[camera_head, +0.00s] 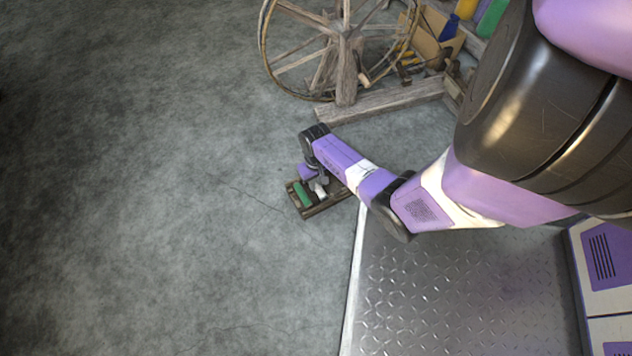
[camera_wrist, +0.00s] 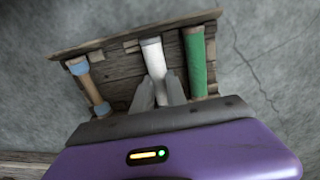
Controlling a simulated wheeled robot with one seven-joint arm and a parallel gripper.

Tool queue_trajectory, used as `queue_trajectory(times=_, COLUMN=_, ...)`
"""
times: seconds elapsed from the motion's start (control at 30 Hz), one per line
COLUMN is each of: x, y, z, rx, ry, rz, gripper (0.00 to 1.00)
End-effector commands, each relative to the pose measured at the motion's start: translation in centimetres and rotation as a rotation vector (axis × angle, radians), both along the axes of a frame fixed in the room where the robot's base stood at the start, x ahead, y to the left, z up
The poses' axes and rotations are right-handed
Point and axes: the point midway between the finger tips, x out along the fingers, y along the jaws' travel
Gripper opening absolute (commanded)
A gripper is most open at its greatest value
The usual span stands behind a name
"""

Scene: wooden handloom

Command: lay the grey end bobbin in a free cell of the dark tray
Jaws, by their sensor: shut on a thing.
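The dark tray (camera_head: 326,207) lies on the floor beside the metal platform; its long board (camera_wrist: 108,40) crosses the top of the wrist view. My gripper (camera_wrist: 158,92), pointing down over the tray (camera_head: 319,183), is shut on a pale white-wound bobbin (camera_wrist: 153,56), whose visible end looks grey. This bobbin (camera_head: 320,191) is between the green bobbin and a blue-ended one, lined up with the tray's middle. Whether it touches the tray floor I cannot tell. The fingers and palm hide its near end.
A green bobbin (camera_wrist: 195,62) lies in the tray at right, and a bare brown bobbin with blue ends (camera_wrist: 90,85) at left. A wooden wheel frame (camera_head: 345,60) stands behind. The metal platform (camera_head: 450,290) is at right. Floor at left is clear.

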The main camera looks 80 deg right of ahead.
Motion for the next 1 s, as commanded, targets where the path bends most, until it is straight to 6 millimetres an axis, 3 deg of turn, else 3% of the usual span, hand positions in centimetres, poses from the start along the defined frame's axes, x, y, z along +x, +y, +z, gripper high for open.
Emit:
queue_trajectory(times=0.03, x=0.0, y=0.0, z=0.0, rx=0.000, ry=0.000, rz=0.000, gripper=0.00)
queue_trajectory(times=0.07, x=0.0, y=0.0, z=0.0, rx=0.000, ry=0.000, rz=0.000, gripper=0.21)
queue_trajectory(times=0.1, x=0.0, y=0.0, z=0.0, rx=0.000, ry=0.000, rz=0.000, gripper=0.29)
queue_trajectory(times=0.2, x=0.0, y=0.0, z=0.0, rx=0.000, ry=0.000, rz=0.000, gripper=0.43)
queue_trajectory(times=0.57, x=0.0, y=0.0, z=0.5, rx=-0.001, ry=-0.001, rz=0.001, gripper=0.43)
queue_trajectory(times=1.0, x=0.1, y=0.1, z=6.3, rx=0.001, ry=-0.002, rz=0.001, gripper=0.43)
